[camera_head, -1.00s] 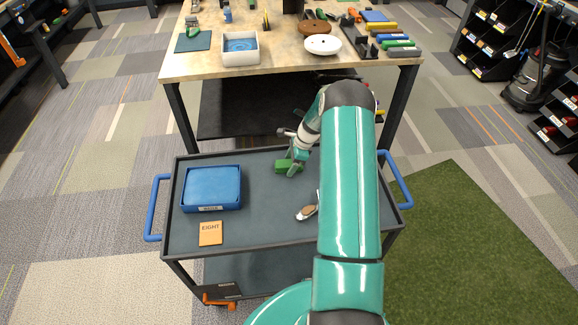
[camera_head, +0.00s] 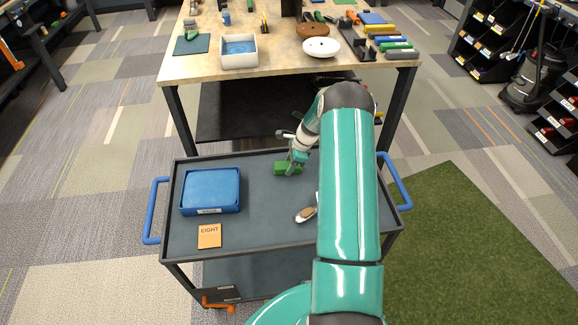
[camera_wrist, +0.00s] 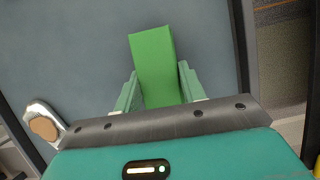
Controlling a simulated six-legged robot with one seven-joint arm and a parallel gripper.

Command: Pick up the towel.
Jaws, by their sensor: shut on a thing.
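A smooth green block (camera_head: 284,169) lies on the dark top of the cart, near its far edge. My gripper (camera_head: 297,163) reaches down to it from the far side of my arm. In the wrist view, my gripper (camera_wrist: 158,75) has one finger on each side of the green block (camera_wrist: 153,55) and is shut on it. The block's near end is hidden by my gripper's body. No thing is plainly a towel; a flat blue piece (camera_head: 210,188) in a blue tray (camera_head: 212,210) at the cart's left could be cloth, but I cannot tell.
A workbench (camera_head: 280,60) with tools and trays stands behind. The cart's middle is clear.

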